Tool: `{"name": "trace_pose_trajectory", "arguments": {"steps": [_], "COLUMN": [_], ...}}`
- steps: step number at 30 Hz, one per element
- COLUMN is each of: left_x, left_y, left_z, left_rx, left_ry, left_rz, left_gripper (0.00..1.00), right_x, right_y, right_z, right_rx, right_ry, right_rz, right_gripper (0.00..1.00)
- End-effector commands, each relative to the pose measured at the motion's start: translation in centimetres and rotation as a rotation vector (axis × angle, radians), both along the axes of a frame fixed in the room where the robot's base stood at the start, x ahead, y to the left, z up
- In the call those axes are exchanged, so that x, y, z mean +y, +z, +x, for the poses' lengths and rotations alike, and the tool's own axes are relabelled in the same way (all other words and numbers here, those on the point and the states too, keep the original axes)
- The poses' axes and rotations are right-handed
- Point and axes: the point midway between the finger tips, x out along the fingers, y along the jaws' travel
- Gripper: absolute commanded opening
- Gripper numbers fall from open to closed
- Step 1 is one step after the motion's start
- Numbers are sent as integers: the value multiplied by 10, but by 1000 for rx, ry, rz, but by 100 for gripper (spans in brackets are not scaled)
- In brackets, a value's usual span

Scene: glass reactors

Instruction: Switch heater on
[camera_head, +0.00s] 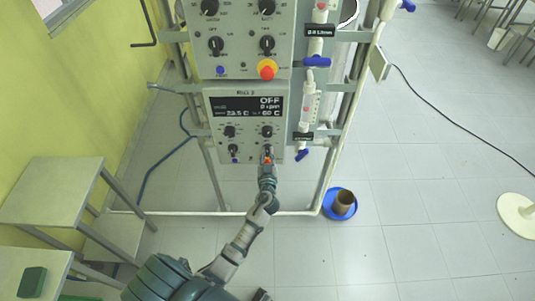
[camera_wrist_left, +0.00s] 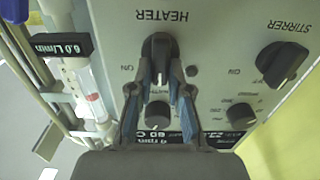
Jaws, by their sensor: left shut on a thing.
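The heater knob (camera_wrist_left: 160,45) is black and sits under the upside-down HEATER label in the left wrist view. My left gripper (camera_wrist_left: 160,66) is shut on this knob, with a blue-grey finger on each side of it. In the head view my left gripper (camera_head: 267,158) is at the lower right of the control box (camera_head: 219,142) and hides most of the knob. The display (camera_head: 247,106) reads OFF, with 60 C at its lower right.
The stirrer knob (camera_wrist_left: 283,63) is beside the heater knob. A flow meter (camera_head: 309,105) with a blue valve handle (camera_head: 302,155) stands right of the box. A blue dish with a brown cup (camera_head: 345,203) is on the floor. A table (camera_head: 45,190) stands at left.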

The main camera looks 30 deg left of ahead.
Motion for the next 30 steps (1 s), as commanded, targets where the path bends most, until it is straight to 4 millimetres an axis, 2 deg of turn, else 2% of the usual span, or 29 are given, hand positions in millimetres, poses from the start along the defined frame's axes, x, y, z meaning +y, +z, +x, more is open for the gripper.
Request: {"name": "trace_pose_trajectory", "arguments": {"steps": [6, 11, 19, 30], "left_x": [-1, -2, -5, -8], "left_y": [0, -1, -1, -3], "left_z": [0, 1, 2, 5], "left_rx": [17, 58, 173, 355], "left_ry": [-1, -1, -3, -4], "left_rz": [28, 94, 284, 581], "left_gripper": [0, 0, 0, 0], "right_x": [0, 2, 4, 3], "right_y": [0, 2, 8, 11], "right_z": [0, 8, 20, 16], "right_rx": [4, -7, -12, -6], "right_ry": [0, -1, -3, -4], "right_rz": [-1, 2, 3, 1], "right_gripper": [67, 67, 67, 67]}}
